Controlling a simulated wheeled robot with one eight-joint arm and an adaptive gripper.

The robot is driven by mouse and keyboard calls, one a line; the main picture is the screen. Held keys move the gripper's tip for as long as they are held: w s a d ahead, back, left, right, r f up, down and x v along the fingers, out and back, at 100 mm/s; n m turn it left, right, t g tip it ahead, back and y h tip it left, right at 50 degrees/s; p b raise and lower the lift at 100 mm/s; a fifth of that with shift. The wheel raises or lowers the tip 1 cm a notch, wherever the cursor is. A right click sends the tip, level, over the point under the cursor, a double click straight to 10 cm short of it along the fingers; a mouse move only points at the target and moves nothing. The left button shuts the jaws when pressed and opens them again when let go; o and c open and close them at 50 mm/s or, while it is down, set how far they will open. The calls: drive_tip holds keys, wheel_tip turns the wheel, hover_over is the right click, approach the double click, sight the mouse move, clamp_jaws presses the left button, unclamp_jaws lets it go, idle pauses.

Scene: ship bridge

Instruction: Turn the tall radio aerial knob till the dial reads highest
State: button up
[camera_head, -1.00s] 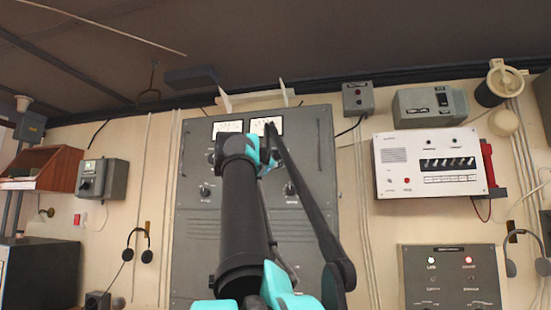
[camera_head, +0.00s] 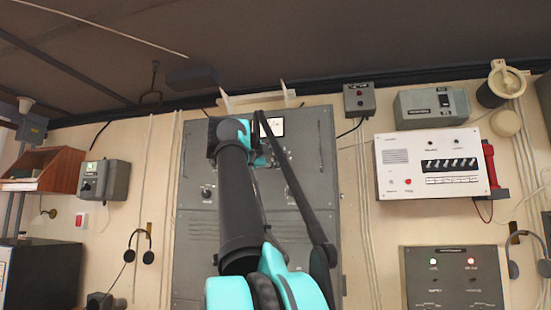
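The tall radio (camera_head: 318,165) is a grey cabinet on the wall at the middle of the view. A white dial (camera_head: 272,127) shows near its top, just right of my arm; its needle is too small to read. A dark knob (camera_head: 207,193) shows on the radio's left side, below the arm's far end. My arm reaches up across the radio's front and hides much of its upper left and middle. The far end of my arm (camera_head: 232,135) is in front of the radio's upper left. My gripper's fingers cannot be made out there, nor any contact with a knob.
A white panel (camera_head: 398,180) with switches and a red handset (camera_head: 490,165) is to the right. A grey panel (camera_head: 440,262) with lit lamps is below it. Headsets hang on both sides. A grey switch box (camera_head: 117,180) is on the left wall.

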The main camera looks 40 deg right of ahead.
idle(0.4)
drive_tip(key=o, duration=1.2)
drive_tip(key=shift+c, duration=0.2)
drive_tip(key=v, duration=1.2)
